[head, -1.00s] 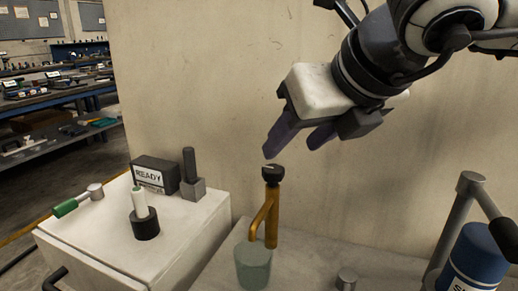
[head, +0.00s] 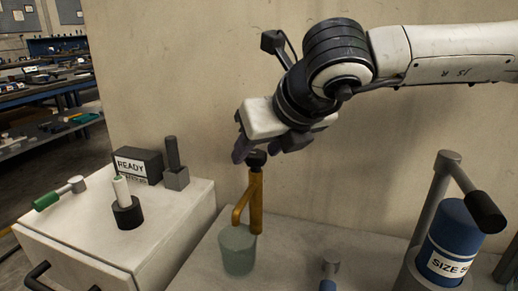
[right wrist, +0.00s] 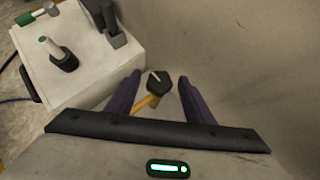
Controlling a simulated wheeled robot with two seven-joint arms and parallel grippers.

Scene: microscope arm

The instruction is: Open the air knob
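The air knob (head: 257,157) is a small black cap on top of an upright brass pipe (head: 256,203) with a slanted side branch. In the right wrist view the black knob (right wrist: 157,83) shows between the two purple fingers, with a light mark on its top. My right gripper (head: 252,150) is open and points down at the knob from above. In the right wrist view its fingers (right wrist: 153,88) stand apart on either side of the knob, with gaps visible. Whether the fingertips are level with the knob is hard to tell. My left gripper is not in view.
A greenish cup (head: 238,250) stands under the pipe's branch. A white cabinet (head: 75,240) at left carries a READY box (head: 138,165), a green-handled lever (head: 58,193) and a white-green plug (head: 121,190). A blue canister (head: 452,240) and grey-black lever (head: 470,190) stand at right. A wall rises behind.

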